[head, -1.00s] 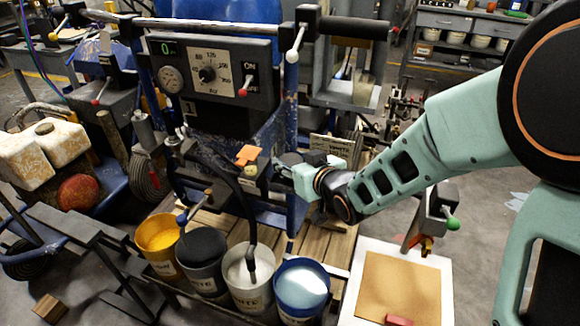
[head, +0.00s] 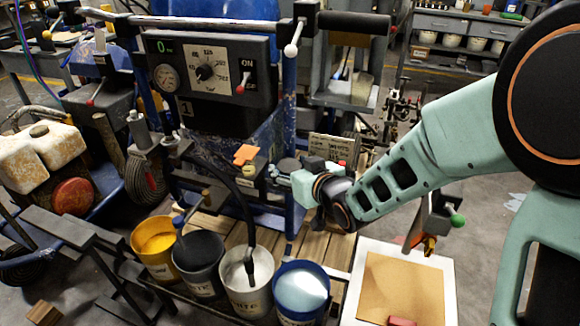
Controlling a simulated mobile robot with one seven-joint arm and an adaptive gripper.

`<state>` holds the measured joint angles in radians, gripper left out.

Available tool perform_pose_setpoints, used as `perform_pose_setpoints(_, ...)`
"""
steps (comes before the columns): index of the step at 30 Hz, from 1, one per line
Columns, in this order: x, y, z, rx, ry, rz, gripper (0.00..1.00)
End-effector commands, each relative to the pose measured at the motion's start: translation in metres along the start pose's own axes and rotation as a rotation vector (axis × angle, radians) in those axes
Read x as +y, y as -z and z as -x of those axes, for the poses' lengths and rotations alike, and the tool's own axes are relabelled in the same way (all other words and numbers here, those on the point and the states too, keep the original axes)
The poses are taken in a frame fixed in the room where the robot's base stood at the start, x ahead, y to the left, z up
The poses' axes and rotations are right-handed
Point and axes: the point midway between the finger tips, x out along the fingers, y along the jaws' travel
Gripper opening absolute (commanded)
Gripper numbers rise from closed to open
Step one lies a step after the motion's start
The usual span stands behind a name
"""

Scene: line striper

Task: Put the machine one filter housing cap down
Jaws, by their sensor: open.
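Machine one is the blue striper with the dark control panel (head: 205,75) marked 1, at upper middle in the head view. My gripper (head: 277,173) is low in front of its frame, to the right of the orange tag (head: 245,154) and pointing left. It is open. A small grey-blue round part (head: 286,164) shows at the fingertips; I cannot tell whether it is the filter housing cap or part of my fingers. Whether anything touches the fingers is too small to tell. The cap is not clearly identifiable elsewhere.
Several paint pails stand below in a row, including yellow (head: 157,247), white (head: 247,280) and blue (head: 300,291). A dark hose (head: 245,205) runs down into the white pail. A white-edged board (head: 357,275) lies at lower right. A wooden pallet (head: 325,250) is under the machine.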

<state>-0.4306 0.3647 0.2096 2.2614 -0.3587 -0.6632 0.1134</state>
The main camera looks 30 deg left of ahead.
Motion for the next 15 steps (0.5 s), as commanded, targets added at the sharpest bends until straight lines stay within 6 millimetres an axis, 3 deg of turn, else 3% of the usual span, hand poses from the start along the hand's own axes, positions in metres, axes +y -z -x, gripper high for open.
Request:
perform_pose_setpoints(4, -0.002, -0.008, 0.001, -0.017, 0.003, 0.001, 0.59)
perform_pose_setpoints(10, -0.001, 0.003, 0.005, -0.018, 0.003, 0.001, 0.59)
perform_pose_setpoints(15, 0.0, 0.003, 0.041, -0.014, -0.001, 0.0, 0.59)
